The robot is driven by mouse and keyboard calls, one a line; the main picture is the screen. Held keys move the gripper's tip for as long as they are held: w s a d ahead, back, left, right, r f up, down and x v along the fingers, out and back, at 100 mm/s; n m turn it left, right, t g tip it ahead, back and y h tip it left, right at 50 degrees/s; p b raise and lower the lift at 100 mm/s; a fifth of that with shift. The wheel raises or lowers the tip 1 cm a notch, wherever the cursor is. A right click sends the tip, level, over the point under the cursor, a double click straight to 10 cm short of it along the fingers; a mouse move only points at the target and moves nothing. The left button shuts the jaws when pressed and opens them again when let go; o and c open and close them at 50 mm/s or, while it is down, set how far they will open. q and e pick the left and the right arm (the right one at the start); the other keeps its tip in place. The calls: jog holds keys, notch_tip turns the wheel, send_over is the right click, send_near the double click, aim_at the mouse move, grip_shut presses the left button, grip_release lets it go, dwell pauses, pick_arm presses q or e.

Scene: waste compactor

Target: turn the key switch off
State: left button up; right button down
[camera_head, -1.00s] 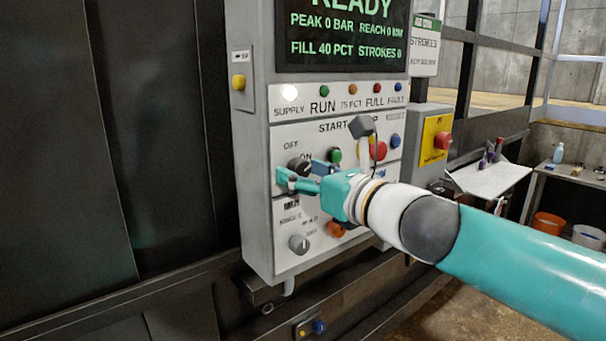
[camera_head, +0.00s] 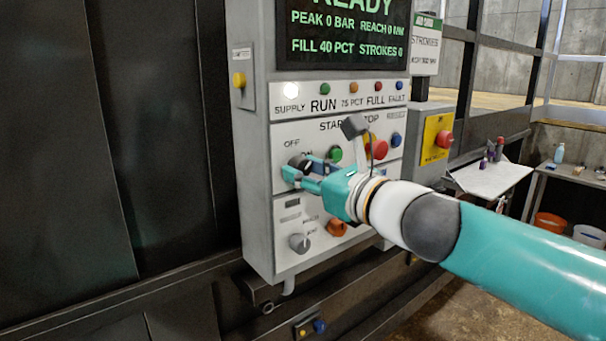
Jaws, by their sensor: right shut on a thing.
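The key switch (camera_head: 297,163) is a dark round knob on the grey control panel (camera_head: 258,190), next to the OFF and ON labels. My right gripper (camera_head: 294,169), teal, reaches in from the right and is shut on the key switch. Its fingers cover part of the knob and the ON label, so which way the key points is hard to tell. The supply lamp (camera_head: 291,90) above is lit white. My left gripper is not in view.
A green button (camera_head: 335,153) and a red button (camera_head: 379,150) sit right of the switch. A grey selector knob (camera_head: 299,243) and an orange knob (camera_head: 337,228) sit below. A red emergency button (camera_head: 443,140) on a yellow plate is further right.

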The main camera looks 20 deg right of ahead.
jog(key=n, duration=0.5)
jog(key=shift+f+b, duration=0.15)
jog(key=shift+b, duration=0.25)
jog(key=shift+n, duration=2.5)
jog(key=shift+b, duration=0.3)
jog(key=c, duration=0.8)
grip_release()
jog(key=shift+o, duration=0.2)
jog(key=shift+s, duration=0.1)
